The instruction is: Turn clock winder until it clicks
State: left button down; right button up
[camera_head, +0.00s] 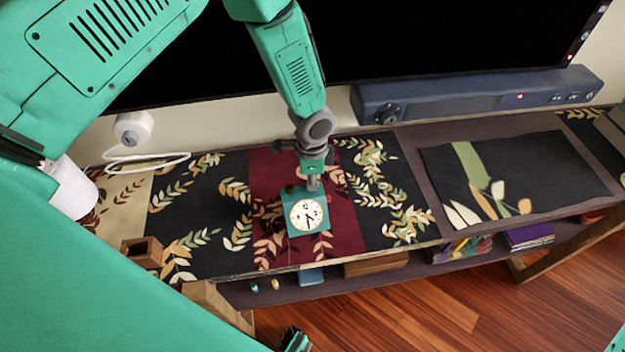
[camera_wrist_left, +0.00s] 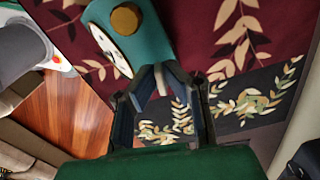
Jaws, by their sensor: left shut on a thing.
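The clock (camera_head: 307,214) is a teal block with a round white face, on the dark red band of the leaf-patterned cloth. In the left wrist view the clock (camera_wrist_left: 150,45) shows from its side, with its face partly seen and a round gold-brown knob (camera_wrist_left: 126,19) on its body. My left gripper (camera_head: 312,183) reaches down from above to the clock's far side. In the left wrist view its fingertips (camera_wrist_left: 161,82) close on a small pale piece beside the clock body, which looks like the winder. The winder is hidden in the head view.
A blue-grey soundbar (camera_head: 470,94) and a black screen (camera_head: 420,40) stand behind. A small wooden box (camera_head: 142,252) is at the left front of the shelf top, and a white cable (camera_head: 150,158) lies at the back left. The dark mat (camera_head: 515,175) to the right is clear.

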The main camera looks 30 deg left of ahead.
pick_arm(q)
jog(key=shift+s+f, duration=0.15)
jog(key=shift+s, duration=0.1)
jog(key=c, duration=1.7)
grip_release()
jog(key=shift+w, duration=0.1)
jog(key=shift+r, duration=0.25)
notch_tip(320, 180, up, 12)
jog(key=shift+f, duration=0.25)
jog(key=shift+w, duration=0.1)
